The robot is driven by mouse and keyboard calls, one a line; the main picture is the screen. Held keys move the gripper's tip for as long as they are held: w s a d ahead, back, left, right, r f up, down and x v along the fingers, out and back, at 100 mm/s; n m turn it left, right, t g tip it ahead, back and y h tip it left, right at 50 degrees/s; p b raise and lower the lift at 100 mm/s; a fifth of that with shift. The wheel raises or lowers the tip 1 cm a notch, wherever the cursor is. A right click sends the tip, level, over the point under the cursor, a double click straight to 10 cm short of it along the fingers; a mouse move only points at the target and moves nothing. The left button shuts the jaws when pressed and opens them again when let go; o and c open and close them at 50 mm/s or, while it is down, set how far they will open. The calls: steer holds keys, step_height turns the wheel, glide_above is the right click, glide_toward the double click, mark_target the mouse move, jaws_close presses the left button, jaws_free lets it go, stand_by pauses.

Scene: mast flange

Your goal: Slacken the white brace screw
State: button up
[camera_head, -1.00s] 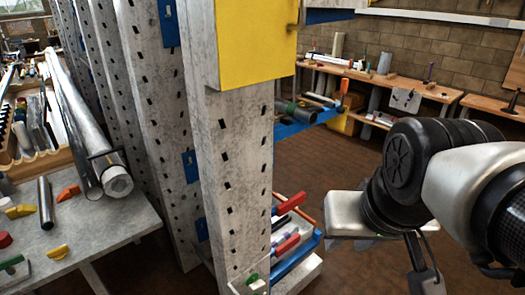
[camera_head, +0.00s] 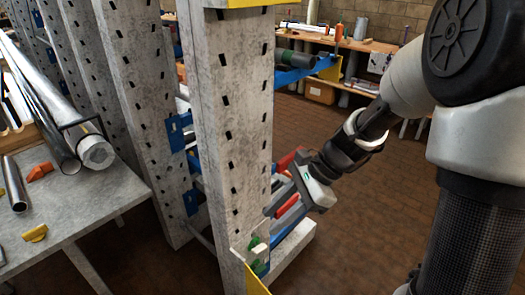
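A small white piece (camera_head: 258,251), which may be the brace screw, shows low on the front grey post (camera_head: 232,130), in a pale bracket. A green piece (camera_head: 260,267) sits just below it, and another green bit shows above. My gripper (camera_head: 272,212) reaches in from the right beside the lower part of this post, pointing left and down. Its tips are a little above and right of the white piece and seem apart from it. The fingers are small and overlap red and grey parts behind, so their opening is unclear.
Red-handled tools (camera_head: 287,160) lie close around my gripper, by a blue tray. A yellow plate (camera_head: 256,283) juts below the bracket. A grey table (camera_head: 90,205) with metal tubes (camera_head: 60,110) stands left. The brown floor (camera_head: 365,235) is open at right.

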steer(key=w+a+f+m+t+y+b, duration=0.1)
steer(key=w+f+m+y+b, duration=0.15)
steer(key=f+m, duration=0.35)
steer(key=w+f+m+t+y+b, duration=0.1)
steer(key=w+f+m+y+b, duration=0.2)
steer(key=f, duration=0.6)
steer(key=w+a+f+m+t+y+b, duration=0.1)
steer(key=w+f+m+b, duration=0.1)
steer(key=w+f+m, duration=0.4)
steer(key=m+t+b, duration=0.6)
steer(key=m+t, duration=0.4)
steer(key=m, duration=0.8)
glide_toward(262, 251)
steer(key=shift+h, duration=0.35)
steer(key=x, duration=0.4)
steer(key=shift+a+r, duration=0.1)
steer(key=shift+a, duration=0.1)
steer(key=shift+w+m, duration=0.15)
steer(key=shift+m, duration=0.15)
steer(key=shift+b+x, duration=0.75)
steer(key=shift+x, duration=2.65)
steer(key=shift+c, duration=0.3)
steer(key=shift+d, duration=0.1)
jaws_close()
